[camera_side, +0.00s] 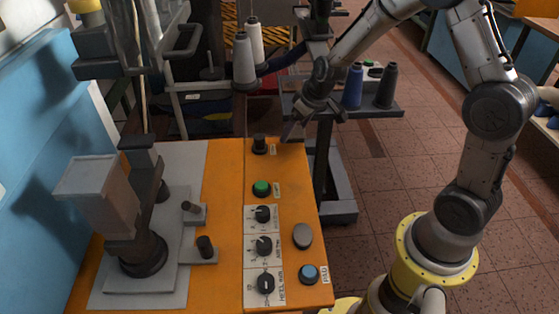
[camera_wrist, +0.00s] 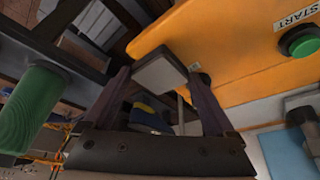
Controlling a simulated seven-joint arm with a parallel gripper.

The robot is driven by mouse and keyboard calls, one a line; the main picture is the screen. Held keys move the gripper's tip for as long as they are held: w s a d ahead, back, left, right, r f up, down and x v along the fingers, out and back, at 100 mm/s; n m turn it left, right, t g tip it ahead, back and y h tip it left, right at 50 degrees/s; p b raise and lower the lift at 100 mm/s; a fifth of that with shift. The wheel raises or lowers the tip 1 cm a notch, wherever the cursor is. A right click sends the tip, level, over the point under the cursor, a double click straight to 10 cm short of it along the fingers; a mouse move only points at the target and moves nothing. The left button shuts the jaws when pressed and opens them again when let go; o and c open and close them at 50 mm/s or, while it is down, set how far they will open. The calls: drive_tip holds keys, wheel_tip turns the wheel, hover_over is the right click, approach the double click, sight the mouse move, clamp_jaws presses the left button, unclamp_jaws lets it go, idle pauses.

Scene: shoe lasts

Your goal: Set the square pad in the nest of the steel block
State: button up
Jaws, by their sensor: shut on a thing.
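The square pad (camera_wrist: 158,72) is light grey with a dark rim. In the wrist view it sits between the two fingers of my gripper (camera_wrist: 156,80), which is shut on it. In the side view my gripper (camera_side: 296,130) is small, at the far right corner of the orange console, and the pad is hard to make out there. A pale grey block (camera_side: 97,190) is on the dark-post machine at the left; I cannot tell whether it is the steel block. No nest can be made out in either view.
The orange console (camera_side: 225,230) carries a green START button (camera_wrist: 301,41), several black knobs (camera_side: 264,246) and a blue button (camera_side: 309,273). A grey plate (camera_side: 185,165) with pegs lies left. Thread cones (camera_side: 385,88) stand behind. A green cylinder (camera_wrist: 30,108) is near my gripper.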

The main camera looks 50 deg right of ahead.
drive_tip(key=shift+s+a+f+m, duration=0.15)
drive_tip(key=shift+s+m, duration=0.15)
drive_tip(key=shift+s, duration=0.05)
drive_tip(key=shift+m+h, duration=0.3)
drive_tip(key=shift+m, duration=0.1)
drive_tip(key=s, duration=0.1)
drive_tip(key=s+a, duration=0.1)
drive_tip(key=s, duration=0.2)
drive_tip(key=shift+a+r, duration=0.15)
drive_tip(key=shift+r, duration=0.15)
drive_tip(key=s+a+r+n, duration=0.1)
drive_tip(key=s+a+r, duration=0.6)
drive_tip(key=s+r, duration=0.3)
hover_over(274, 166)
drive_tip(key=s, duration=0.2)
wheel_tip(274, 166, down, 10)
drive_tip(key=shift+w+r, duration=0.1)
drive_tip(key=shift+r, duration=0.05)
drive_tip(key=shift+w+f, duration=0.15)
drive_tip(key=shift+f, duration=0.75)
drive_tip(key=shift+w+f, duration=0.1)
drive_tip(key=shift+f, duration=0.75)
drive_tip(key=shift+f, duration=0.1)
